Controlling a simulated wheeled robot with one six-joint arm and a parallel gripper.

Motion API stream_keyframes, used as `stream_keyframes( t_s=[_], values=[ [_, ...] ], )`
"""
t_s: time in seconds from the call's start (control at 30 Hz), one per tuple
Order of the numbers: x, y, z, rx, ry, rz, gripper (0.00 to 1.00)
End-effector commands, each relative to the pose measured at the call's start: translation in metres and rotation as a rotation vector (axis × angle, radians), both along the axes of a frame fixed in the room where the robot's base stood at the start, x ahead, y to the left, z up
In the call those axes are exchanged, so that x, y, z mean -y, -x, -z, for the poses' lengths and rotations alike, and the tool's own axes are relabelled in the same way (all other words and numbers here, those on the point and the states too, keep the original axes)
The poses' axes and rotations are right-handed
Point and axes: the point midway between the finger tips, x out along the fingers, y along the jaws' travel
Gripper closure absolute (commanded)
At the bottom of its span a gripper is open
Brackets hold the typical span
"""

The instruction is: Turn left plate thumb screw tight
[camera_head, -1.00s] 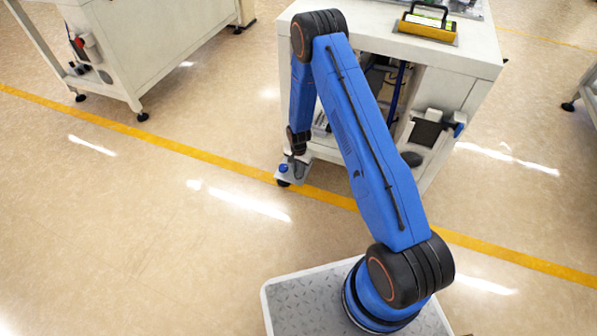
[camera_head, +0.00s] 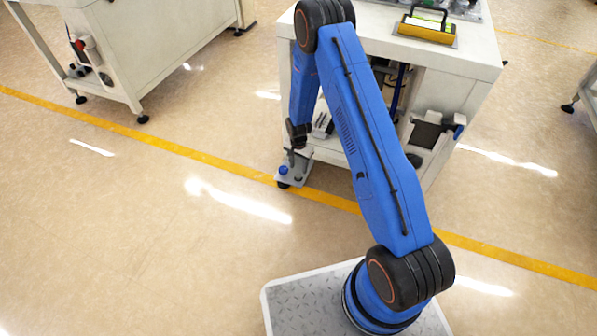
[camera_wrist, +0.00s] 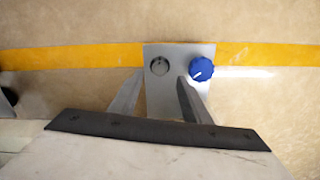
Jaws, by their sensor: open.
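In the wrist view, a light grey plate (camera_wrist: 178,97) carries a blue ribbed knob (camera_wrist: 201,69) with a white pointer mark on its right. A round grey screw-like head (camera_wrist: 160,65) sits on its left. I cannot tell for sure which is the thumb screw. My gripper (camera_wrist: 160,77) is open and empty, its two fingers apart over the plate. The grey head shows between and just beyond the fingertips; the blue knob is just outside the right finger. In the head view the plate (camera_head: 300,172) and knob (camera_head: 283,170) show low at the cabinet's left corner.
Another white cabinet (camera_head: 150,45) stands at left. A yellow line (camera_head: 200,155) crosses the open floor.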

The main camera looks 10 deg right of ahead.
Motion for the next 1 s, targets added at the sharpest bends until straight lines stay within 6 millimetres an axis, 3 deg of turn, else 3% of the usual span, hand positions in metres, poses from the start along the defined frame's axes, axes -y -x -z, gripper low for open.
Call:
stream_keyframes(
  t_s=[0.4, 0.6, 1.0],
  values=[
    [0.0, -0.001, -0.077, 0.003, 0.0, 0.0, 0.57],
    [0.0, 0.0, -0.105, 0.001, 0.0, 0.0, 0.57],
    [0.0, 0.0, -0.121, -0.001, 0.0, 0.0, 0.57]
  ],
)
